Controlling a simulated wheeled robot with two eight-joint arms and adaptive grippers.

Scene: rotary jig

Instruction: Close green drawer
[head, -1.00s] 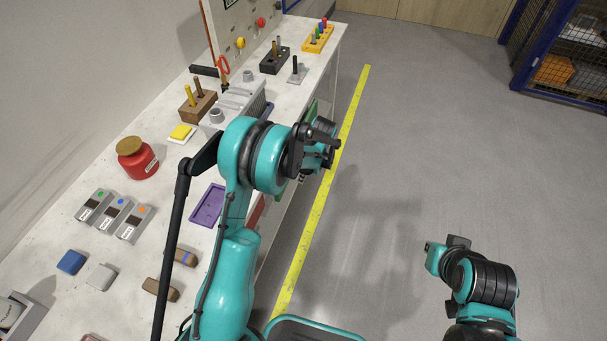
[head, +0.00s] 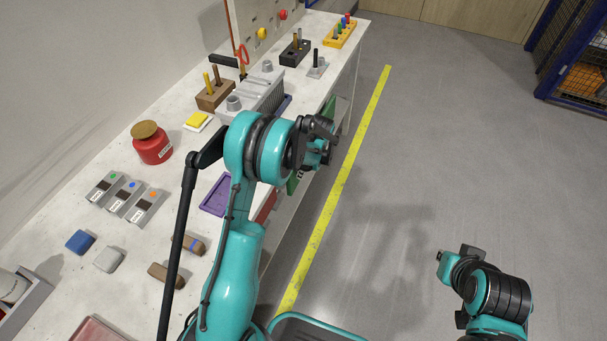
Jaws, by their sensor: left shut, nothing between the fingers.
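The green drawer (head: 340,109) shows as a green strip at the front side of the bench. More green shows just below my left wrist (head: 293,184). Most of its front is hidden behind my left arm, and I cannot tell how far out it stands. My left gripper (head: 322,150) is shut and empty, in front of the drawer on the aisle side. It overlaps the green in the picture, but I cannot tell if it touches.
A red front (head: 267,206) lies nearer along the bench side. On the bench (head: 60,250) are a red jar (head: 152,145), a purple tray (head: 215,197), grey boxes and blocks. The grey floor right of the yellow line (head: 346,180) is clear.

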